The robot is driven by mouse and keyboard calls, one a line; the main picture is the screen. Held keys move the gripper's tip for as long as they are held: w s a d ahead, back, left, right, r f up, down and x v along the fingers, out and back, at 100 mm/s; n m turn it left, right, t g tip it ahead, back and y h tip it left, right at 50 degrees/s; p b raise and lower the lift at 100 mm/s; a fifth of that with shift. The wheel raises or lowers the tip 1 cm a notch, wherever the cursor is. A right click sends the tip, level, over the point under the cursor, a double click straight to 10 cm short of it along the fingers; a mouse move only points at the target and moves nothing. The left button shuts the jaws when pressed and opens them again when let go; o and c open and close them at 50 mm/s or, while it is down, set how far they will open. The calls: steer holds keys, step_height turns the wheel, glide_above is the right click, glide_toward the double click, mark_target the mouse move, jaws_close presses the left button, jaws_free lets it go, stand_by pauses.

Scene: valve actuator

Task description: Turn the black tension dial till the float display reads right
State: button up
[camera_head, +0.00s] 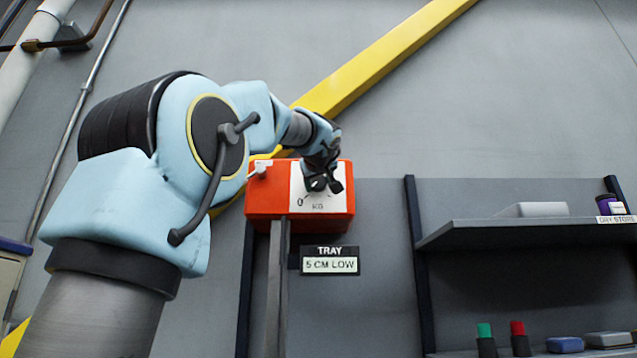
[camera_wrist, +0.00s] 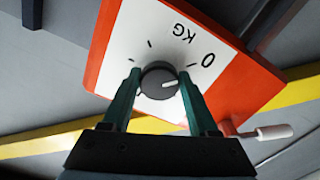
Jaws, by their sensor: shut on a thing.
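The black tension dial (camera_wrist: 155,77) sits on the white face of an orange box (camera_head: 270,192), marked "0" and "KG" with tick marks around it. In the wrist view its white pointer line points right, below the "0". My gripper (camera_wrist: 160,80) has one finger on each side of the dial and is shut on it. In the head view my gripper (camera_head: 322,183) covers most of the dial. The display (camera_head: 330,260) under the box reads "TRAY" and "5 CM LOW".
A small white-handled lever (camera_head: 261,167) sticks out of the box's left side. A grey post (camera_head: 277,290) stands below it. A yellow beam (camera_head: 375,62) crosses the wall behind. Shelves (camera_head: 530,233) with containers stand at the right.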

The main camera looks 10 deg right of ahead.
steer(key=c, duration=0.4)
